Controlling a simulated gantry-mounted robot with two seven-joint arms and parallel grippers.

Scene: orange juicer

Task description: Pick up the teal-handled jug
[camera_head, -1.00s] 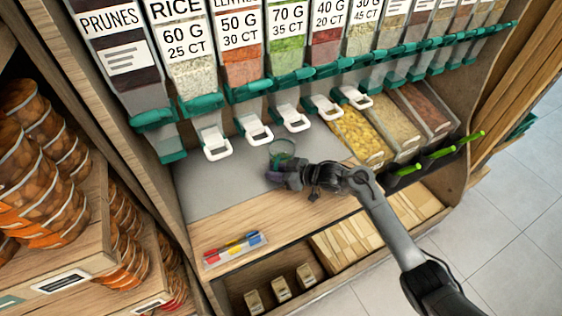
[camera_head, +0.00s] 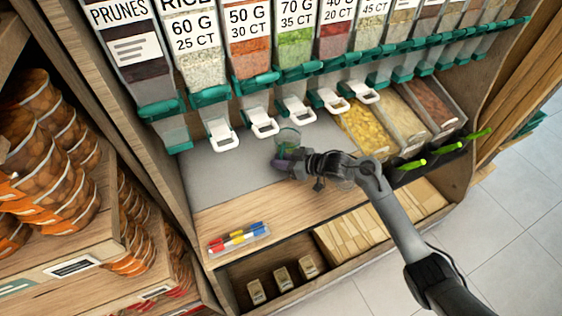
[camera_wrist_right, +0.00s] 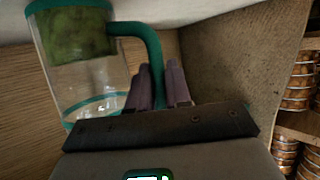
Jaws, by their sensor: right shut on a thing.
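The clear jug with a teal rim and teal handle shows large in the right wrist view (camera_wrist_right: 85,65). Something green shows in or through its upper part. In the head view the jug (camera_head: 288,138) is small, at the grey counter below the dispensers. My right gripper (camera_wrist_right: 160,88) is shut on the jug's teal handle, with its two purple-grey fingers on either side of it. In the head view the right gripper (camera_head: 285,160) partly hides the jug. I cannot tell whether the jug touches the counter. My left gripper is not in view.
Dispensers with white levers (camera_head: 263,122) hang close above the counter. Open bins of yellow and brown goods (camera_head: 370,132) with green-handled scoops stand to the right. A tray of coloured markers (camera_head: 238,238) lies on the front ledge. Grey counter (camera_head: 215,180) at left is clear.

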